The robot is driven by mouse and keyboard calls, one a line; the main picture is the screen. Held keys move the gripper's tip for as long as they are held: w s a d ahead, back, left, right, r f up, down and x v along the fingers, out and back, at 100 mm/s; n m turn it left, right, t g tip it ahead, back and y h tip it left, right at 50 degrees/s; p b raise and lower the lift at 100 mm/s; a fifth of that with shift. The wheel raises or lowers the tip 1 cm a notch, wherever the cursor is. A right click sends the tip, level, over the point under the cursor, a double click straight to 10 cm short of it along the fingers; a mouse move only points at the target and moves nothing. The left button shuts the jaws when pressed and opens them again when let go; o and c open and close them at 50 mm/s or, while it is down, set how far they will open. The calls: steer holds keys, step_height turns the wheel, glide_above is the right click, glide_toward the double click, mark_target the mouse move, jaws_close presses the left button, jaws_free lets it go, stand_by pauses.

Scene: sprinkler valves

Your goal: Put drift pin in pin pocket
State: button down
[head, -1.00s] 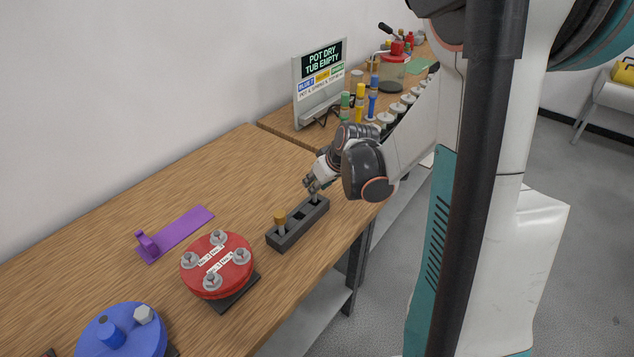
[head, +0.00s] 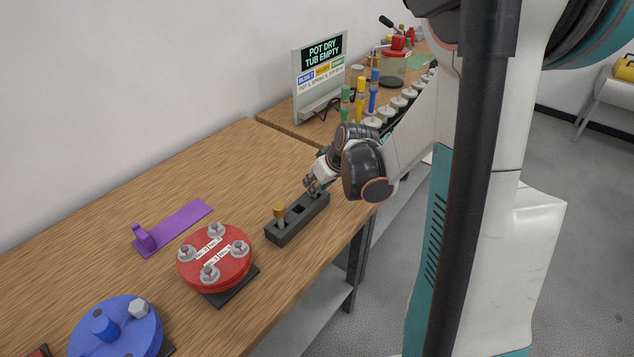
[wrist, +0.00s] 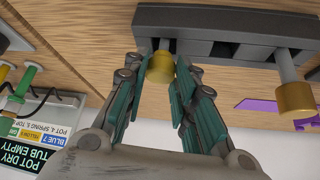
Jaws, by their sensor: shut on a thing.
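My gripper (head: 312,187) is at the far end of a dark grey block (head: 298,222) on the wooden bench. In the wrist view my gripper (wrist: 160,82) is shut on a brass-headed pin (wrist: 160,68), which I take as the drift pin. Its grey shank meets the block (wrist: 222,22) at the end pocket, on the left in that view; how deep it sits is hidden. The block's middle pocket (head: 298,209) looks empty. A second brass-headed piece (head: 279,213) stands in the near end pocket and also shows in the wrist view (wrist: 293,92).
A red round cover (head: 215,255) with several bolts and a blue round part (head: 117,330) lie nearer on the bench. A purple bracket (head: 172,226) lies to the left. A sign (head: 320,75) and several coloured cylinders stand behind. Bare wood lies left of the block.

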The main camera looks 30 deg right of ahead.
steer(key=shift+f, duration=0.25)
steer(key=c, duration=1.2)
jaws_free()
steer(key=shift+r, duration=0.15)
steer(key=shift+r+p, duration=3.25)
steer(key=shift+r, duration=1.2)
